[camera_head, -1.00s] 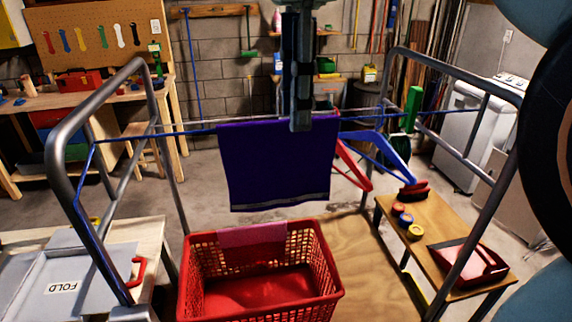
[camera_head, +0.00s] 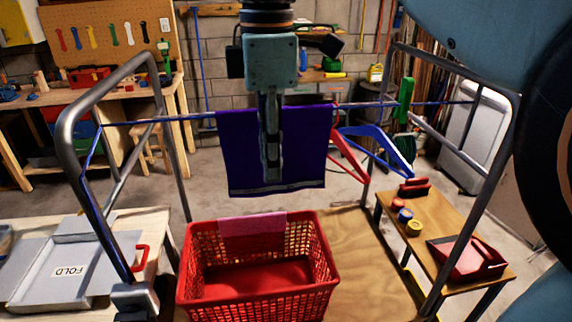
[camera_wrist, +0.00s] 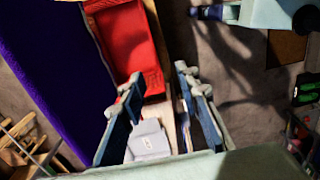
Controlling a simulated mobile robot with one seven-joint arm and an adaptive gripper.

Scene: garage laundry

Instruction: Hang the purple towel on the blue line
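The purple towel (camera_head: 235,150) hangs over the blue line (camera_head: 195,117), with its pale-striped hem hanging free above the red basket. My gripper (camera_head: 270,178) points down in front of the towel in the head view and hides its middle. In the wrist view my gripper (camera_wrist: 160,78) has its fingers apart with no cloth between them. The towel (camera_wrist: 45,75) fills the left side of that view, beside the fingers and apart from them. The part of the line behind my gripper is hidden.
A red basket (camera_head: 315,285) with a pink cloth (camera_head: 252,232) over its rim stands below. Red (camera_head: 347,155) and blue (camera_head: 385,148) hangers and a green clip (camera_head: 405,98) are right of the towel. Metal rack frames (camera_head: 75,125) stand at both sides.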

